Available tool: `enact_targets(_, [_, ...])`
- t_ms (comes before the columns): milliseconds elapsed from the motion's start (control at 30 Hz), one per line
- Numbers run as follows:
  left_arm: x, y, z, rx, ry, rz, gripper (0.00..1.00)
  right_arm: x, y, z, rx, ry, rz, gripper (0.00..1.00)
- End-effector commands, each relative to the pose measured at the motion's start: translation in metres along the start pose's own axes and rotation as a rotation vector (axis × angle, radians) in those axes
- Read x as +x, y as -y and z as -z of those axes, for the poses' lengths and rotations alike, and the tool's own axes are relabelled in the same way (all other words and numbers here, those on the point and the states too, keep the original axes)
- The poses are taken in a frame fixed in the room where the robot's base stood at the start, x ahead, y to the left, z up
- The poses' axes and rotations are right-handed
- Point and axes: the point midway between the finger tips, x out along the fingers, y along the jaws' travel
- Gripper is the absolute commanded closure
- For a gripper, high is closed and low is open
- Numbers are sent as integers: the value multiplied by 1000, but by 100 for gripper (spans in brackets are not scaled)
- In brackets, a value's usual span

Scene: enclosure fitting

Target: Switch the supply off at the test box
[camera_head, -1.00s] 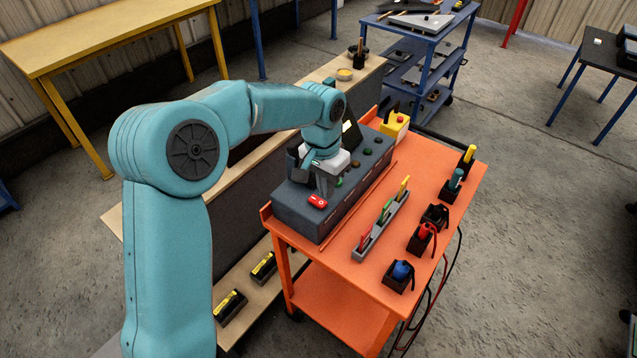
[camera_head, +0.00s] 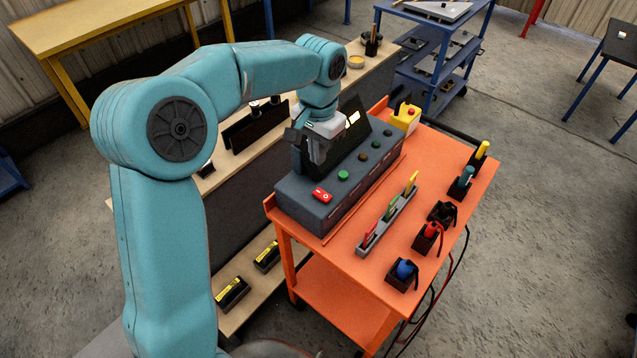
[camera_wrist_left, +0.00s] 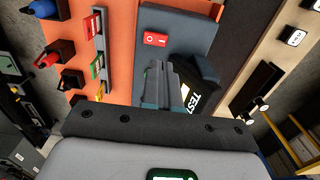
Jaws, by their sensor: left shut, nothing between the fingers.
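The test box (camera_head: 310,205) is a dark grey case on the orange cart, with a sloped black panel at its back. It shows in the left wrist view (camera_wrist_left: 180,27) with the letters TEST on the panel. A red rocker switch (camera_head: 322,196) sits on its top near the front left corner, and also shows in the left wrist view (camera_wrist_left: 156,40), marked O and I. My left gripper (camera_head: 314,160) is shut and empty. It hangs above the box, behind and apart from the switch. My right gripper is not in view.
A green button (camera_head: 343,175) and darker buttons line the box top. A yellow box with a red button (camera_head: 406,116) stands behind it. The orange cart (camera_head: 345,245) also carries a grey rack (camera_head: 388,222) of coloured pieces and several plugs in black holders. A wooden bench (camera_head: 232,178) stands left.

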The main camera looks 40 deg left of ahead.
Motion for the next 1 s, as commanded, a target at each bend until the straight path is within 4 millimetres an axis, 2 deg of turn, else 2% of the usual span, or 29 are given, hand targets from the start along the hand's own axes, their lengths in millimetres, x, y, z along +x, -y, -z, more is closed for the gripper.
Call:
enact_targets(100, [27,0,0,-1,7,-2,100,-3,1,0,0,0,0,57])
enact_targets(300, [70,0,1,0,6,-2,100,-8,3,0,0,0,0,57])
enact_targets(500, [99,0,2,0,5,-1,100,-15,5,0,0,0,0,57])
enact_targets(700, [111,0,2,0,2,-1,100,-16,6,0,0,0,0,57])
enact_targets(1000, [112,0,2,0,1,-1,100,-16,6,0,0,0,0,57])
